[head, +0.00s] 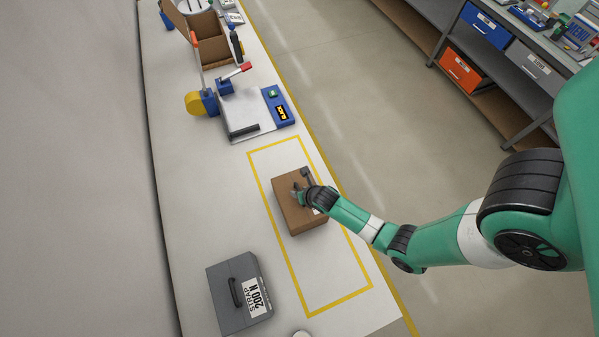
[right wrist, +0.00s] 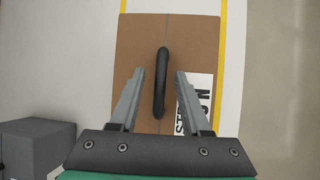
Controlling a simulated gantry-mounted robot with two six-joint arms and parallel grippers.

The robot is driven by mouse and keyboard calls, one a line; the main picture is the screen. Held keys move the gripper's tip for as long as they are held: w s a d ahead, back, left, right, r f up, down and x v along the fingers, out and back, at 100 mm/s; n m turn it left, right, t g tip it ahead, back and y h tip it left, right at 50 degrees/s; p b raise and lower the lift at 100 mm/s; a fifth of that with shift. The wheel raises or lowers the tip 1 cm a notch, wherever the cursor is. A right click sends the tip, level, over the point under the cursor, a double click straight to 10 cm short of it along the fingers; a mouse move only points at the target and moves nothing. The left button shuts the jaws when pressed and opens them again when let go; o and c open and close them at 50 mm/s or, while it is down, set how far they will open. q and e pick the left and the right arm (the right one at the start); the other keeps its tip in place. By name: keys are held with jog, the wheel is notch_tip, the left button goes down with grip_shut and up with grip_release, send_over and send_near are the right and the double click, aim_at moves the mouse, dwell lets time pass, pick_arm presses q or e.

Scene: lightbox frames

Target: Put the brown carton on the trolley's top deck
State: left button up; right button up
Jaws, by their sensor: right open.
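The brown carton (head: 287,205) sits on the white bench inside a yellow taped rectangle in the head view. In the right wrist view the carton (right wrist: 140,45) fills the upper middle, with a black handle (right wrist: 161,85) on its top and a partly covered white label (right wrist: 200,95). My right gripper (head: 301,187) is over the carton's top. In the right wrist view its two fingers (right wrist: 158,73) are open, one on each side of the handle, with gaps to it. No trolley is recognisable. My left gripper is out of view.
A grey case (head: 222,300) labelled "200 N" stands near the bench's front. A strapping or scale device (head: 245,115) and an open cardboard box (head: 215,50) are farther back. A shelf with blue and orange bins (head: 465,68) stands at right, across open floor.

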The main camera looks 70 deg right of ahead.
jog(key=p+v, duration=0.2)
jog(key=v, duration=0.5)
